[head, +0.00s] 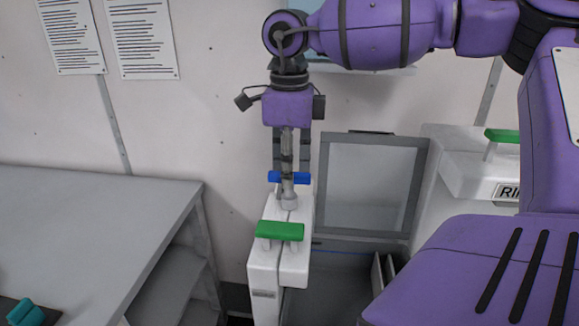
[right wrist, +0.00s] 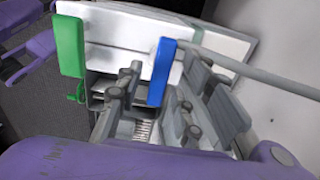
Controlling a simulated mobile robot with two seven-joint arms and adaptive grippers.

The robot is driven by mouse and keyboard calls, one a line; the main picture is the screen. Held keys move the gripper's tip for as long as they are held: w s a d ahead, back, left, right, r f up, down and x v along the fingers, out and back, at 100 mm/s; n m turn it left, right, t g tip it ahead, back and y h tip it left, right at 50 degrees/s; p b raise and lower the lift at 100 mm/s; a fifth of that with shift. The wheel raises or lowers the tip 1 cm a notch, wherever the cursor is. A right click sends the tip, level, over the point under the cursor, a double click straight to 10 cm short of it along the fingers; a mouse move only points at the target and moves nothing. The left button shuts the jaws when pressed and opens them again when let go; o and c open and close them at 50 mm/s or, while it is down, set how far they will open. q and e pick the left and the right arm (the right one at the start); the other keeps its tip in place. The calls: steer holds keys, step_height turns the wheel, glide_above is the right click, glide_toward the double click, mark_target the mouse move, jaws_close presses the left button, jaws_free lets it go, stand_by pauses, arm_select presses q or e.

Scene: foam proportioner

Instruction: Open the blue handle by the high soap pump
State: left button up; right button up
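The blue handle (head: 274,177) is a short bar on top of a narrow white unit, behind a green handle (head: 280,231). My right gripper (head: 290,168) points down at the blue handle from above, and its fingers partly cover the handle. In the right wrist view the blue handle (right wrist: 160,72) shows between the two spread fingers of my right gripper (right wrist: 166,84), with visible gaps at its sides. I cannot tell whether a finger touches it. The green handle (right wrist: 69,46) is left of the fingers there. My left gripper is not in view.
A grey table (head: 80,225) fills the left, with a teal object (head: 25,312) at its lower corner. A grey framed panel (head: 368,185) stands right of the white unit. Another green handle (head: 502,136) sits on a white unit at right. The wall is close behind.

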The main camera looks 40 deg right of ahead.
steer(key=shift+c, duration=0.2)
jaws_close()
